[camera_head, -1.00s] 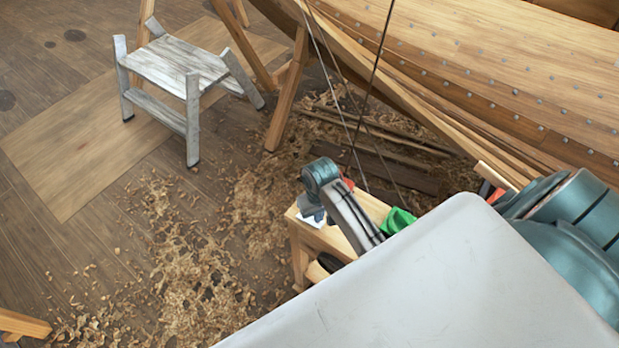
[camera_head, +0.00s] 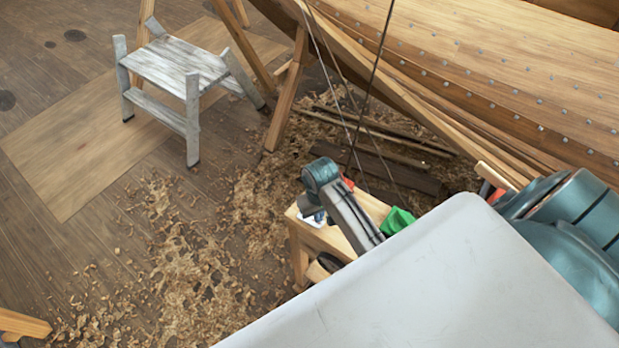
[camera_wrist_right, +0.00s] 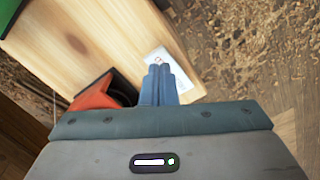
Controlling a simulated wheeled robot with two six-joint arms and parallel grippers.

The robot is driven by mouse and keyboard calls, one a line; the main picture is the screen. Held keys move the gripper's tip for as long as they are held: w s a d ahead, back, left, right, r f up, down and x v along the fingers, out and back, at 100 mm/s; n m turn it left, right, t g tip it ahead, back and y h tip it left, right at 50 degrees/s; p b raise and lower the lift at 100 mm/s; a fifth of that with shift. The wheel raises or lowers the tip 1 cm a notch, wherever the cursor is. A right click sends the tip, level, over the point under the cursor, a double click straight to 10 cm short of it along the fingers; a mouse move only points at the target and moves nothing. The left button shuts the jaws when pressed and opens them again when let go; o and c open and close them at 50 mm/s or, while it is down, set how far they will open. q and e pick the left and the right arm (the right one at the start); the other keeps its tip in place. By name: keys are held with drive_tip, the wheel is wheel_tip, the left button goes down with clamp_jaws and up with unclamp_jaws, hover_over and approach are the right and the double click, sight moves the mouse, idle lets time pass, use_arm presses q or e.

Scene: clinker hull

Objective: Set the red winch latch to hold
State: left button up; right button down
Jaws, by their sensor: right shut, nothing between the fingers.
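The red winch (camera_wrist_right: 97,97) sits on the wooden bench by the left side of my right gripper in the wrist view, with a black part showing under its red body. Only a small red piece of it (camera_head: 347,183) shows in the head view, behind my right arm. I cannot make out its latch or the latch's setting. My left gripper is not in view.
A green object (camera_head: 397,221) stands on the bench (camera_head: 373,207), partly hidden by my pale body panel. Thin ropes hang down behind the bench, near the planked hull (camera_head: 480,60). A grey step stool (camera_head: 175,65) stands at the upper left. Wood shavings cover the floor.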

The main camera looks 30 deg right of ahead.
drive_tip(key=shift+f+b, duration=0.45)
drive_tip(key=shift+f, duration=1)
idle(0.6)
drive_tip(key=shift+r+p, duration=0.95)
drive_tip(key=shift+r, duration=2.55)
